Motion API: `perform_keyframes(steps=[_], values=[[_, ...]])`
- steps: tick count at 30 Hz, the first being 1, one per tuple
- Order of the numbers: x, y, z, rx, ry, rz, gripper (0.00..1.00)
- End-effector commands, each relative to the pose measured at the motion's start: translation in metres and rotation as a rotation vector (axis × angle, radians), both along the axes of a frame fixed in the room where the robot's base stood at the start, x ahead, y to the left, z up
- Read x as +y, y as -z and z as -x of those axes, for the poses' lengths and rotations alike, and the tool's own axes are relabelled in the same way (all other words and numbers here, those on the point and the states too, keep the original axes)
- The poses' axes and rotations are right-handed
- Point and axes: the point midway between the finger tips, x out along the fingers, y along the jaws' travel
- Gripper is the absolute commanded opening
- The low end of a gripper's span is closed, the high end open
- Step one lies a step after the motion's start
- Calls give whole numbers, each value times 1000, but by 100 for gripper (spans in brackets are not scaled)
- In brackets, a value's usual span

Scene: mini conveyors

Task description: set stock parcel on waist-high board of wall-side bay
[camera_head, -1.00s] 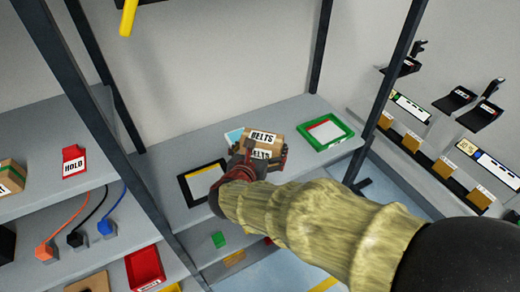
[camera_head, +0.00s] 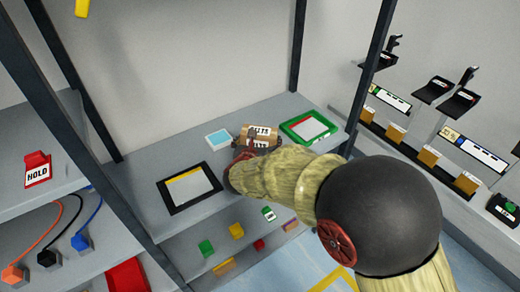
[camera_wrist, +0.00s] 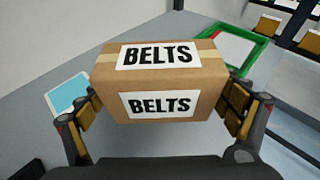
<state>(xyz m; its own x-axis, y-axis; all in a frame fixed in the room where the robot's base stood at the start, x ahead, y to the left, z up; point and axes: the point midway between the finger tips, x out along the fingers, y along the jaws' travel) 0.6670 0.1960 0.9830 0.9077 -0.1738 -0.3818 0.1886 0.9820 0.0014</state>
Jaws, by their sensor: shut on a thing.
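My gripper (camera_wrist: 164,115) is shut on a brown cardboard parcel (camera_wrist: 150,85) with white BELTS labels on its top and front. The fingers press on its left and right sides. In the head view the parcel (camera_head: 259,133) is partly hidden by my gripper (camera_head: 250,150) and arm. It is over the grey waist-high board (camera_head: 140,182) of the bay against the wall, between a light blue card and a green-rimmed tray. I cannot tell whether its underside touches the board.
A black-framed panel (camera_head: 190,187) lies left on the board. The light blue card (camera_head: 218,139) and green tray (camera_head: 309,128) flank the parcel. Dark posts (camera_head: 298,45) bound the bay. Small coloured blocks (camera_head: 236,231) stand on the lower shelf. A red HOLD sign (camera_head: 37,170) is at left.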

Motion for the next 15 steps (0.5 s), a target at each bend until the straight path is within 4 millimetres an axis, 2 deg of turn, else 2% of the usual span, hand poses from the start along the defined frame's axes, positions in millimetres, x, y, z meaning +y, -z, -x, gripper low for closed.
perform_keyframes(steps=[4, 9, 15], values=[[-4, 12, -9, -1, 1, 1, 57], [-3, 38, -7, 1, -1, 3, 57], [-3, 38, -7, -2, 0, -1, 57]])
